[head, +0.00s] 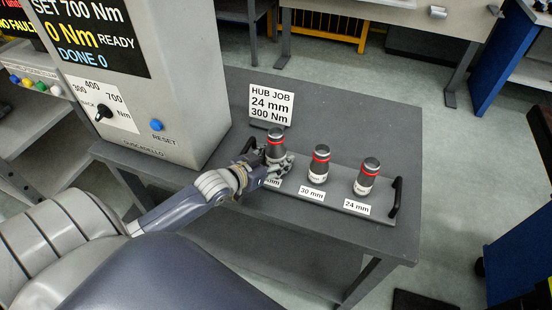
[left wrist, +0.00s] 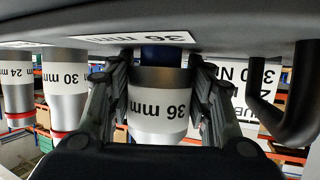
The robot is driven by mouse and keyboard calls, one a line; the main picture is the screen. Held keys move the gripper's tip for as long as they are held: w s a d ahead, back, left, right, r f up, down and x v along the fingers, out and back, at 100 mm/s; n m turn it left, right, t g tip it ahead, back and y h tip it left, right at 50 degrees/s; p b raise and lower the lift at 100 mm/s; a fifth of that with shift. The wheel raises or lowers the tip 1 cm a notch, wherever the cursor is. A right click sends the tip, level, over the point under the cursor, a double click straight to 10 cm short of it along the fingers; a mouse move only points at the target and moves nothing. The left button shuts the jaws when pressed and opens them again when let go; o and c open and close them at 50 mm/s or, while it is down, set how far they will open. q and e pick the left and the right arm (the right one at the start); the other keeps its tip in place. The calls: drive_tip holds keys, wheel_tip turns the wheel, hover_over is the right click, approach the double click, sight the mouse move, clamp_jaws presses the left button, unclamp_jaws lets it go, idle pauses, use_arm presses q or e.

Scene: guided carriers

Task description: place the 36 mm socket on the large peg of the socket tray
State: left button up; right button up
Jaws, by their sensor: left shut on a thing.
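The 36 mm socket (head: 275,147), dark with a red band on top and silver below, stands upright at the left end of the grey socket tray (head: 340,184). My left gripper (head: 277,164) is shut on it from the near side. In the upside-down left wrist view, the fingers flank the socket (left wrist: 158,105), with its 36 mm label readable. A short dark blue piece (left wrist: 163,55) shows between the socket's lower end and the tray; I cannot tell how far the socket sits over it. My right gripper is not in view.
The 30 mm socket (head: 319,165) and 24 mm socket (head: 367,176) stand to the right on the tray. A black handle (head: 396,196) rises at its right end. The job sign (head: 271,105) stands behind, and the grey controller box (head: 160,85) stands left. The table's right side is clear.

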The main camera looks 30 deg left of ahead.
use_arm(q)
drive_tip(key=shift+f, duration=0.1)
drive_tip(key=shift+s+f, duration=0.35)
drive_tip(key=shift+f, duration=0.35)
drive_tip(key=o, duration=1.1)
drive_tip(key=shift+d+f, duration=0.1)
drive_tip(key=shift+f, duration=0.15)
drive_tip(key=shift+o, duration=0.2)
drive_tip(key=shift+w+d, duration=0.1)
drive_tip(key=shift+r, duration=0.5)
drive_tip(key=v, duration=0.6)
drive_tip(key=b+v, duration=0.1)
drive_tip(key=v, duration=0.3)
drive_tip(key=shift+w+a+r, duration=0.15)
drive_tip(key=shift+a+r, duration=0.1)
drive_tip(key=shift+r, duration=0.1)
drive_tip(key=shift+v, duration=1)
